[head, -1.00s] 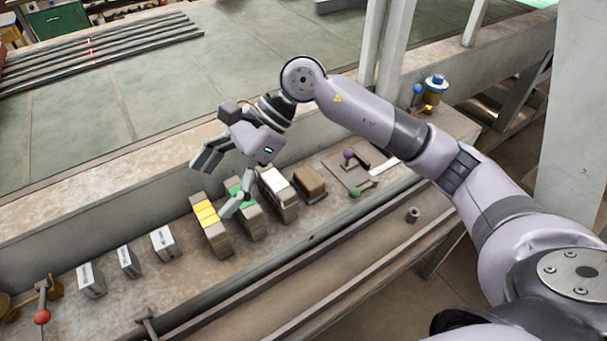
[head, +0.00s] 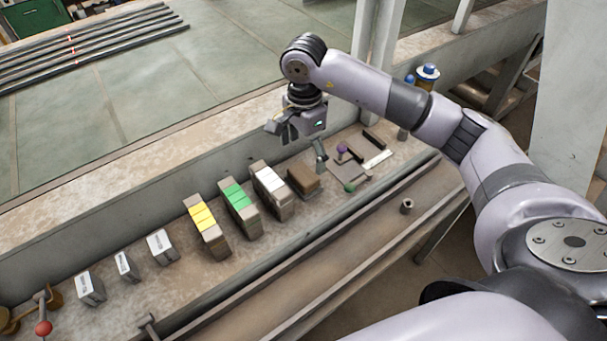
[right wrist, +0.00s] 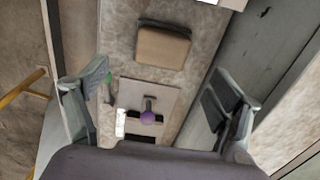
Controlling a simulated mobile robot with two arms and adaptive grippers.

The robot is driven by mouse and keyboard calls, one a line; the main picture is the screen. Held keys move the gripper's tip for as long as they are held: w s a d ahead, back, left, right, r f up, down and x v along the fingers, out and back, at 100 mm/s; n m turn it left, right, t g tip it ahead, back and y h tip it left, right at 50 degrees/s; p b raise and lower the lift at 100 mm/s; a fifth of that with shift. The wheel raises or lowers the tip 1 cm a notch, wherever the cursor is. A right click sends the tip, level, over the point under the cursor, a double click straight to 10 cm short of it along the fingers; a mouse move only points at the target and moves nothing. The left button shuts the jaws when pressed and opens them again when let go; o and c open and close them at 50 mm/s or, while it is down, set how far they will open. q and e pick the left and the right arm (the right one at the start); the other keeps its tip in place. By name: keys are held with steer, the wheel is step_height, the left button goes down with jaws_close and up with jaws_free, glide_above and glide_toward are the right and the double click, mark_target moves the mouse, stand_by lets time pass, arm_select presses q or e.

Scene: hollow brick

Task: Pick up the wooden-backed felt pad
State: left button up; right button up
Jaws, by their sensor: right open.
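The wooden-backed felt pad (head: 303,181) is a brown block on the bench ledge, between the block with white stripes and the small tools. It also shows in the right wrist view (right wrist: 163,47), at the top centre, with a tan face and a dark edge. My right gripper (head: 297,147) is open and empty, above and just behind the pad. In the right wrist view its two fingers (right wrist: 160,92) are spread wide, and the pad lies beyond them, untouched. My left gripper is not in view.
Blocks with white (head: 268,179), green (head: 235,195) and yellow (head: 202,216) stripes stand left of the pad. Flat tools with a purple knob (head: 342,149) and a green knob (head: 350,188) lie to its right. A low wall runs behind the ledge.

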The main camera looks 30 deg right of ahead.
mark_target(303, 173)
step_height(303, 173, down, 3)
steer(key=shift+r+p, duration=0.1)
steer(key=shift+p, duration=0.2)
step_height(303, 173, down, 5)
steer(key=p, duration=0.2)
steer(key=shift+w+r+p, duration=0.1)
steer(key=shift+p, duration=0.25)
steer(key=shift+f, duration=0.25)
steer(key=shift+c, duration=0.5)
steer(key=c, duration=1.2)
